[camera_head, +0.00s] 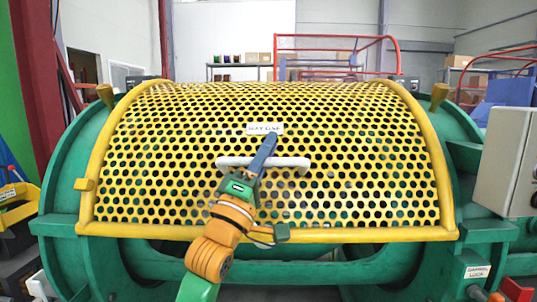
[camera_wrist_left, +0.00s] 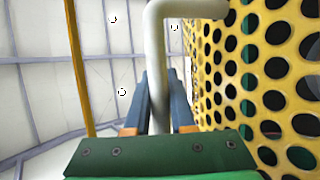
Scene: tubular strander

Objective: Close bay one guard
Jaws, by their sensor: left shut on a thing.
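The bay one guard (camera_head: 350,130) is a curved yellow perforated cover with a yellow frame, spread over the green machine body. A small white label (camera_head: 265,128) sits on its upper middle. Its lower edge runs in front of a green horizontal tube; I cannot tell whether it rests on anything. A white bar handle (camera_head: 232,161) is fixed across its middle. My left gripper (camera_head: 265,155) is shut on this handle. In the left wrist view the handle (camera_wrist_left: 157,45) runs between the blue fingers (camera_wrist_left: 155,105), beside the yellow mesh. My right gripper is not in view.
Green round end frames (camera_head: 70,190) flank the guard. A grey box (camera_head: 505,165) stands close at the right. Shelves with boxes (camera_head: 240,68) and red railings (camera_head: 335,38) are behind.

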